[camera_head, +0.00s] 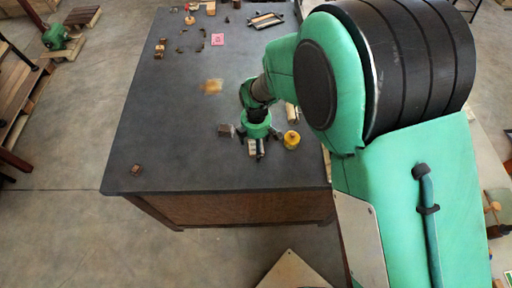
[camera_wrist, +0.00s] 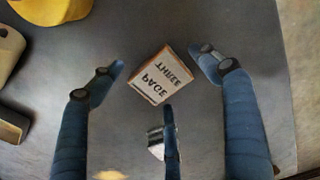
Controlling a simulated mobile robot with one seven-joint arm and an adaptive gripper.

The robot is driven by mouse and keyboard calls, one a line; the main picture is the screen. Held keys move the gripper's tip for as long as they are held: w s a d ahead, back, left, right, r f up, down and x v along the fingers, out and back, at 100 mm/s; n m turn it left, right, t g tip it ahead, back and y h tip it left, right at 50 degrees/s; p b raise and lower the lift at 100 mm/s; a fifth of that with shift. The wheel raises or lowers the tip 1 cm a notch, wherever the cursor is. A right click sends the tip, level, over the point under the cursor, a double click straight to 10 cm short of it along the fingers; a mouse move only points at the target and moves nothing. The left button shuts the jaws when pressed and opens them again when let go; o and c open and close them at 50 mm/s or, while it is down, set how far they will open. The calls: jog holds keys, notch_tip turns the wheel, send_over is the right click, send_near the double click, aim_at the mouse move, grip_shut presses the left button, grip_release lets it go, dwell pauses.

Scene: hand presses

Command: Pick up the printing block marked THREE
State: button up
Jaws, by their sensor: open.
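The printing block marked PAGE THREE (camera_wrist: 160,76) lies on the dark table top in the wrist view, its pale lettered face showing and its text upside down. My gripper (camera_wrist: 158,62) is open, with two blue fingers on either side of the block and a third below it in the picture. Gaps show between the side fingers and the block. In the head view my gripper (camera_head: 256,146) is low over the table's front right part. A pale block shows between its fingers there, but its lettering cannot be read.
A yellow round object (camera_head: 291,139) stands close to the right of my gripper. A pale piece (camera_head: 291,113) lies behind it. A small brown block (camera_head: 225,130) is close to the left. The table's front left is mostly clear.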

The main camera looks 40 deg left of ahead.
jog(key=c, duration=1.4)
jog(key=shift+r, duration=0.1)
jog(key=shift+r, duration=0.8)
notch_tip(320, 180, up, 2)
jog(key=shift+d, duration=0.1)
jog(key=s+d, duration=0.2)
jog(key=d, duration=0.2)
jog(key=s+d+p, duration=0.1)
jog(key=s+d, duration=0.2)
jog(key=d, duration=0.2)
jog(key=s+d+r, duration=0.1)
jog(key=s+d, duration=0.2)
jog(key=d, duration=0.1)
jog(key=shift+s+d+r, duration=0.1)
jog(key=shift+s+d, duration=0.05)
jog(key=shift+s, duration=0.1)
